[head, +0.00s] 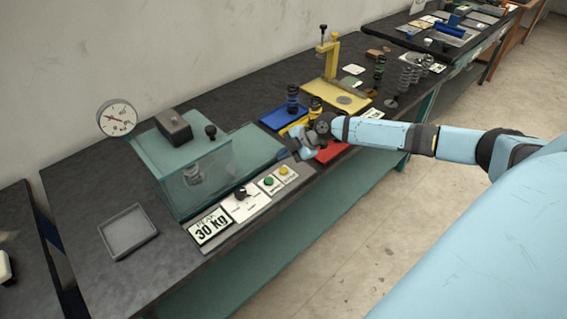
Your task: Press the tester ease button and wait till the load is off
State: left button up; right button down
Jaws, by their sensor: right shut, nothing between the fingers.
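The spring tester (160,150) is a teal machine with a clear guard, and a spring (193,175) shows dimly behind the guard. A round dial gauge (117,118) stands at its back left. Its front panel carries a card (209,227) reading 30 kg, a black knob (240,193), a green button (268,181) and a yellow button (283,170). The button labels are too small to read. My right gripper (291,148) is shut and empty, just beyond the yellow button and apart from it. My left gripper is out of view.
An empty grey tray (128,231) lies left of the tester. Blue (271,119) and red (334,151) trays lie near my right gripper. A yellow press (330,60) and several loose springs (407,77) stand farther along the bench. The floor at right is clear.

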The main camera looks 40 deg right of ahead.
aim_at(284, 171)
jog(key=shift+f+b, duration=1.2)
jog(key=shift+f, duration=0.4)
dwell(0.7)
jog(key=shift+f+b, duration=0.4)
jog(key=shift+b, duration=0.15)
